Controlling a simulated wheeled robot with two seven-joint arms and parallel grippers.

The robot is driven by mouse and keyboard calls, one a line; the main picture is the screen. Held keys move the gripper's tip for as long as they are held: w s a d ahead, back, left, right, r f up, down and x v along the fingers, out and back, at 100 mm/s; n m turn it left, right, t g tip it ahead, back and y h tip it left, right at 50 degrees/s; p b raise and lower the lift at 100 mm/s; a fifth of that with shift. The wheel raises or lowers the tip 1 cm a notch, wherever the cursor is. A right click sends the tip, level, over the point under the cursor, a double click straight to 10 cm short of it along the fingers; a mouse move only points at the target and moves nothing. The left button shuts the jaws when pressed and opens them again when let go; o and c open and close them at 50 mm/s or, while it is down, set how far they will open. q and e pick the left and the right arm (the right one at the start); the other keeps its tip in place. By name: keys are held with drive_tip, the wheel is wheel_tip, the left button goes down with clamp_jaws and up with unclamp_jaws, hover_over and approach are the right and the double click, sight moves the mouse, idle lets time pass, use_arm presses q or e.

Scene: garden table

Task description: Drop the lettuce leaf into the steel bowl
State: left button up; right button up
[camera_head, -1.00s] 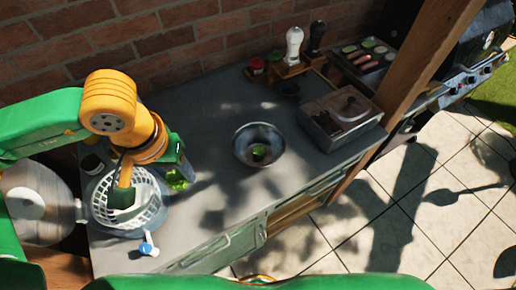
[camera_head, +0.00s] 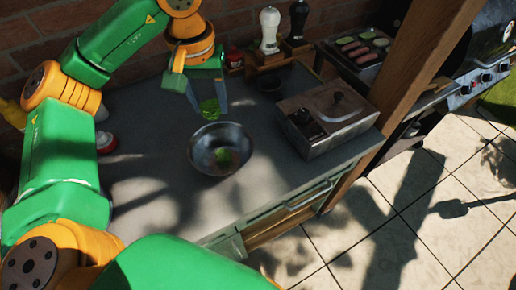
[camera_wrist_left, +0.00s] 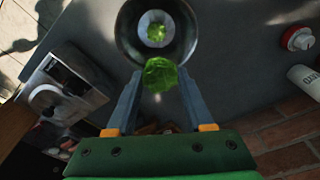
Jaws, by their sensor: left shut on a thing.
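My left gripper (camera_head: 208,106) is shut on a green lettuce leaf (camera_head: 209,107), just behind the bowl's far rim in the head view. In the left wrist view, the held lettuce leaf (camera_wrist_left: 159,74) sits between the fingertips (camera_wrist_left: 160,85). My right gripper is not in view.
A steel box with a lid (camera_head: 328,118) stands right of the bowl. White (camera_head: 269,30) and dark (camera_head: 298,20) shakers and a red-lidded jar (camera_head: 235,60) stand at the back by the brick wall. A wooden post (camera_head: 425,85) rises at right.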

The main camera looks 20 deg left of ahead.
use_arm(q)
drive_tip(key=shift+s+a+f, duration=0.2)
drive_tip(key=shift+s+f, duration=0.05)
drive_tip(key=shift+f, duration=0.1)
drive_tip(key=f+b, duration=0.5)
drive_tip(key=shift+s+a, duration=0.3)
drive_tip(key=shift+s, duration=0.1)
drive_tip(key=o, duration=1.4)
drive_tip(key=shift+s+r, duration=0.1)
drive_tip(key=shift+s, duration=0.05)
